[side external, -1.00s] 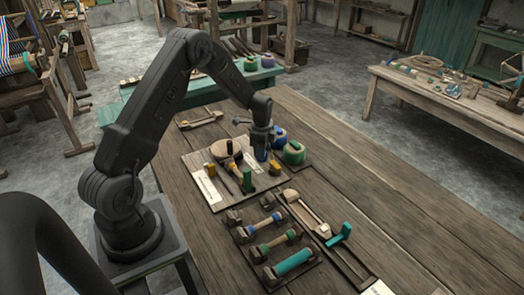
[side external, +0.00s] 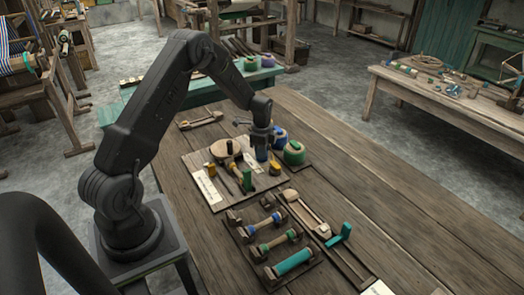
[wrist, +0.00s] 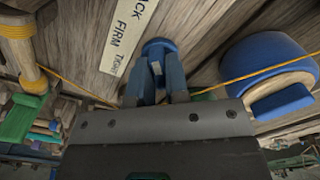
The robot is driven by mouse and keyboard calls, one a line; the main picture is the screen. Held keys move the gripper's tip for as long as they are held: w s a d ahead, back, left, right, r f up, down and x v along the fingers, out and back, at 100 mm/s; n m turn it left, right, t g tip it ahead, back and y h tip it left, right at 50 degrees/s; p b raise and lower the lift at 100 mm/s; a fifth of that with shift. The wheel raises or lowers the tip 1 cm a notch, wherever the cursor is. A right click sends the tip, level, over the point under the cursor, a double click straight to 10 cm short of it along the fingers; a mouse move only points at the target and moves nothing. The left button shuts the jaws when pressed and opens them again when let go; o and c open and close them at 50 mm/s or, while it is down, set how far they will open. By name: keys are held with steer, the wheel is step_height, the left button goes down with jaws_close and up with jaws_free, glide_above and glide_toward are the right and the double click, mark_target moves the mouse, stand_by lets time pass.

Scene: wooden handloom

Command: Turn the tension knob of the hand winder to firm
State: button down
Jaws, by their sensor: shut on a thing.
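The tension knob is a round blue knob (wrist: 157,46) at the top middle of the wrist view, beside a pale strip lettered "...ACK FIRM TIGHT" (wrist: 118,42). My gripper (wrist: 156,75) is shut on the knob, with a finger on each side of it. In the side view my gripper (side external: 262,146) points down over the far right of the winder board (side external: 196,165), and the blue knob (side external: 262,155) shows just under it. The winder's round wooden disc (side external: 224,149) is to its left. I cannot make out which word the knob points at.
A blue spool (wrist: 268,75) stands close to the right of the gripper in the wrist view. A green spool (side external: 294,153) is near it. Yellow thread (wrist: 75,85) runs past the knob. A rack of bobbins (side external: 272,245) lies nearer; the table's right side is clear.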

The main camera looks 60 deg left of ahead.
steer(key=n, duration=0.4)
steer(key=shift+n, duration=2.9)
steer(key=c, duration=1.1)
jaws_free()
step_height(320, 180, up, 14)
steer(key=shift+f, duration=0.1)
